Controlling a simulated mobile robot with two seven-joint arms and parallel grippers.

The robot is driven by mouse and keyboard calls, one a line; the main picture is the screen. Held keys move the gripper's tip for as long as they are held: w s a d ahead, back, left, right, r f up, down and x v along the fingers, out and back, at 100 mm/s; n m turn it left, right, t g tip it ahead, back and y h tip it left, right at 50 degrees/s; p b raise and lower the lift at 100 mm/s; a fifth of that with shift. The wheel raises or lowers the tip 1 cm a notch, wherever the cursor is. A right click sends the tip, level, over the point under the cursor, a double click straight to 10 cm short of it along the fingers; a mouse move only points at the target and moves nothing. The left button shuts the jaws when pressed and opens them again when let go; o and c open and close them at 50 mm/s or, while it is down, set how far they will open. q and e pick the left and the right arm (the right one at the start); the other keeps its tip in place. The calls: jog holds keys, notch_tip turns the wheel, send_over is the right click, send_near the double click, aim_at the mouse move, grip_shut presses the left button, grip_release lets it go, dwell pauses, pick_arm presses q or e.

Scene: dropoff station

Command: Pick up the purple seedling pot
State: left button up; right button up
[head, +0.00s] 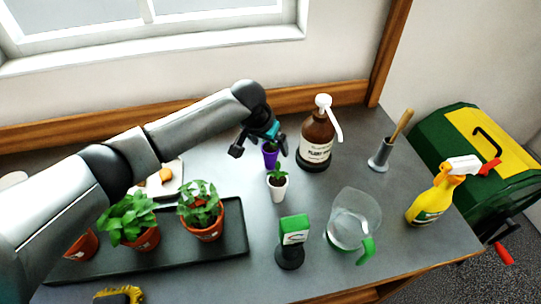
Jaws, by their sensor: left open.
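The purple seedling pot (270,158) stands on the grey worktop toward the back, a small plant showing at its top. My left gripper (256,149) is open at the pot, with its dark fingers just above and beside it. The gripper partly hides the pot's top and seedling. Whether the fingers touch the pot I cannot tell. A white pot (278,189) with a green seedling stands directly in front of the purple one. My right gripper is out of view.
A brown pump bottle (316,141) stands close at the right. A green-topped device (292,240), a clear jug (352,222), a spray bottle (430,203) and a dibber in a cup (380,155) stand around. A black tray (236,240) holds potted plants at the left.

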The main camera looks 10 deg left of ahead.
pick_arm(q)
jog(key=shift+c, duration=0.2)
grip_shut()
dwell(0.6)
